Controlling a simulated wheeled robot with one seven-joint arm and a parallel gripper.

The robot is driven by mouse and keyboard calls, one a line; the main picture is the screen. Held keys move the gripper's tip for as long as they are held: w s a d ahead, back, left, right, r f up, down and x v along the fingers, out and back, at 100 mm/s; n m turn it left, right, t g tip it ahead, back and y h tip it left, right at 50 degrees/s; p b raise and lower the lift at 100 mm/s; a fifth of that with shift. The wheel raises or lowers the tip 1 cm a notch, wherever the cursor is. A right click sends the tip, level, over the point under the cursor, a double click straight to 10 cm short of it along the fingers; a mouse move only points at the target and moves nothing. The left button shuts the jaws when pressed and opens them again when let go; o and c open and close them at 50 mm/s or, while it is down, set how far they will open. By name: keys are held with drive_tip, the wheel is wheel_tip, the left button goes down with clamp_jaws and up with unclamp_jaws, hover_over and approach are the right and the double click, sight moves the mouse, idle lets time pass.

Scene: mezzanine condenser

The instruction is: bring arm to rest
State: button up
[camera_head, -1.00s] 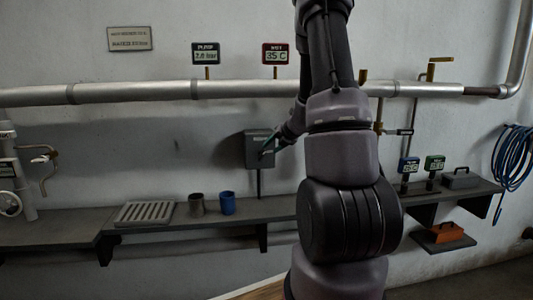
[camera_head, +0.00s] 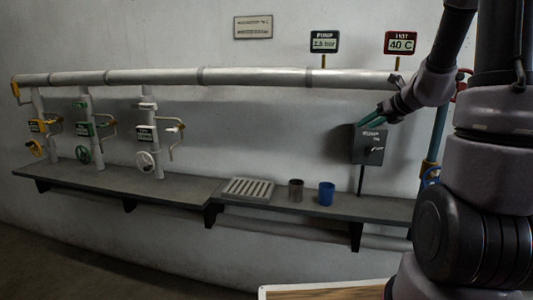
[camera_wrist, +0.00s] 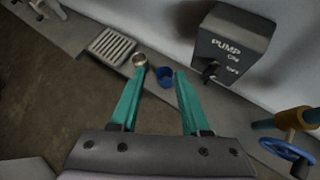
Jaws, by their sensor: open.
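My gripper (camera_head: 370,120) is at the upper right of the head view, beside the top of the grey pump switch box (camera_head: 360,150). Its teal fingers are apart and empty. In the wrist view my gripper (camera_wrist: 160,73) is also open, and the pump box (camera_wrist: 232,45) with its dark knob is beyond and to the right of the fingers. I cannot tell whether the fingers touch the box in the head view; in the wrist view they look apart from it. My arm fills the right side of the head view.
A wall shelf (camera_head: 200,188) carries a slotted grate (camera_head: 248,188), a grey-brown cup (camera_head: 296,190) and a blue cup (camera_head: 326,193). Several valve posts stand at the left. A pipe (camera_head: 250,77) runs along the wall above. A blue handwheel (camera_wrist: 288,150) is at the lower right of the wrist view.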

drive_tip(key=s+a+r+n+g+y, duration=0.1)
drive_tip(key=s+a+r+n, duration=0.45)
drive_tip(key=s+n, duration=0.2)
drive_tip(key=s+a+r+n+g, duration=0.2)
drive_tip(key=s+a+r+n, duration=0.2)
drive_tip(key=s+a+n, duration=0.4)
drive_tip(key=s+d+r+n+h, duration=0.1)
drive_tip(key=s+d+n+h, duration=0.1)
drive_tip(key=s+n, duration=0.9)
drive_tip(key=n+h, duration=0.1)
drive_tip(key=n, duration=0.2)
drive_tip(key=shift+r, duration=0.4)
